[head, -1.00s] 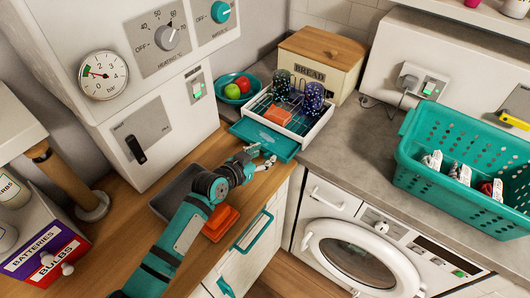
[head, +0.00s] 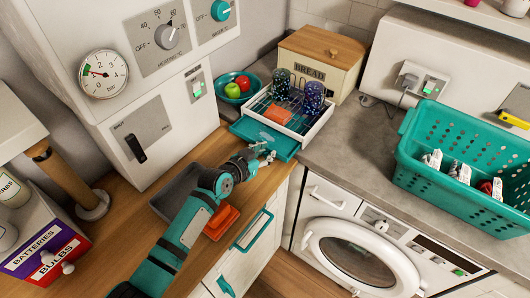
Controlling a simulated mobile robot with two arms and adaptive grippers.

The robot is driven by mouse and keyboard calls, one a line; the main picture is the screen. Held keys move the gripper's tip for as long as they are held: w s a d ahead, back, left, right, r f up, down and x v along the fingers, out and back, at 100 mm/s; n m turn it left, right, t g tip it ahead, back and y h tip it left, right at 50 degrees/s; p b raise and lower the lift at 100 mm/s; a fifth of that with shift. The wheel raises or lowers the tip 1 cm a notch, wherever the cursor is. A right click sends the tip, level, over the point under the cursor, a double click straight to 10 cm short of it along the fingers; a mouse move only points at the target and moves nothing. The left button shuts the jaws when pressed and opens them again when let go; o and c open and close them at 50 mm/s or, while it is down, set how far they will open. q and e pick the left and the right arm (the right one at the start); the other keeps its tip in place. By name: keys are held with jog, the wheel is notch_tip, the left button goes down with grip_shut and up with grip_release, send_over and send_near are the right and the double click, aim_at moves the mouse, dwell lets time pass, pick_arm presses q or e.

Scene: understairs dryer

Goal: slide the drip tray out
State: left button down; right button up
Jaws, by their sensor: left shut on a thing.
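The teal drip tray (head: 268,137) sticks out at the front of the white dish rack (head: 318,122) on the counter. My left arm reaches in from the bottom left, and my left gripper (head: 264,152) is at the tray's front edge, shut on the drip tray. The fingers are small in the picture and partly cover that edge. The rest of the tray is under the rack and hidden. My right gripper is not in view.
The rack holds two dark speckled glasses (head: 313,97) and an orange sponge (head: 277,114). A teal fruit bowl (head: 236,97) and bread box (head: 318,62) stand behind. A teal basket (head: 461,160) is right.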

pick_arm(q)
jog(key=s+a+p, duration=0.1)
jog(key=s, duration=0.1)
jog(key=s+a, duration=0.1)
jog(key=shift+s+a+p, duration=0.35)
jog(key=shift+s+a, duration=0.05)
jog(key=shift+w+d, duration=0.1)
jog(key=c, duration=1.2)
grip_release()
jog(key=shift+o, duration=0.2)
jog(key=v, duration=1.2)
jog(key=shift+f, duration=0.1)
